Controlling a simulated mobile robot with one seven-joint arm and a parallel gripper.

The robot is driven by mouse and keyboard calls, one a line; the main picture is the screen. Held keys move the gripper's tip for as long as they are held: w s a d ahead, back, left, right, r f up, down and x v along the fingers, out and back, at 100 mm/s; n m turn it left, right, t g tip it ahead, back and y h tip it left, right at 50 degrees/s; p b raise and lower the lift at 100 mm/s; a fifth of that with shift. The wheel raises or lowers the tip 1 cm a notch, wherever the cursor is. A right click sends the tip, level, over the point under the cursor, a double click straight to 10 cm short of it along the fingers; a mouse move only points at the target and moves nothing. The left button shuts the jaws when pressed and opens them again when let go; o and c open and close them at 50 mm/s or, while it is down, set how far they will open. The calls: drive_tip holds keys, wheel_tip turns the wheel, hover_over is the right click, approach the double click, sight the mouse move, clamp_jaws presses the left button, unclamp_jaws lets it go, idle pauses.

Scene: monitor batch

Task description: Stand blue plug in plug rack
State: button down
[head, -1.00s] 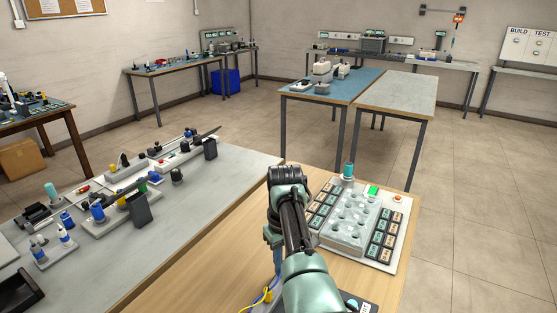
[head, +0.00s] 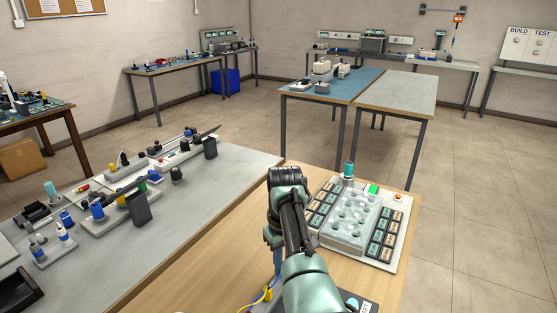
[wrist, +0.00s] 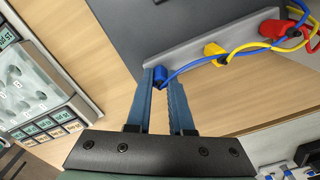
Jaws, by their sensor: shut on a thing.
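In the wrist view my gripper (wrist: 164,84) is shut on the blue plug (wrist: 159,75), a small dark-blue body with a blue cable (wrist: 190,64) running off to the right. The plug is at the left end of a long grey bar, which looks like the plug rack (wrist: 184,50). A yellow plug (wrist: 214,50) and a red plug (wrist: 272,29) stand along the same bar. I cannot tell whether the blue plug is seated in the bar or just in front of it. In the head view my arm hides the gripper and plug.
A light wooden bench (head: 215,260) lies under my arm. A keypad-like panel (head: 388,238) with a holed tray (head: 345,243) is at right. A grey table (head: 200,215) on the left carries several parts. Yellow and blue cables (head: 267,294) show near my arm.

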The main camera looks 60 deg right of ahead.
drive_tip(key=shift+f, duration=0.1)
drive_tip(key=c, duration=0.7)
unclamp_jaws()
wheel_tip(320, 180, up, 13)
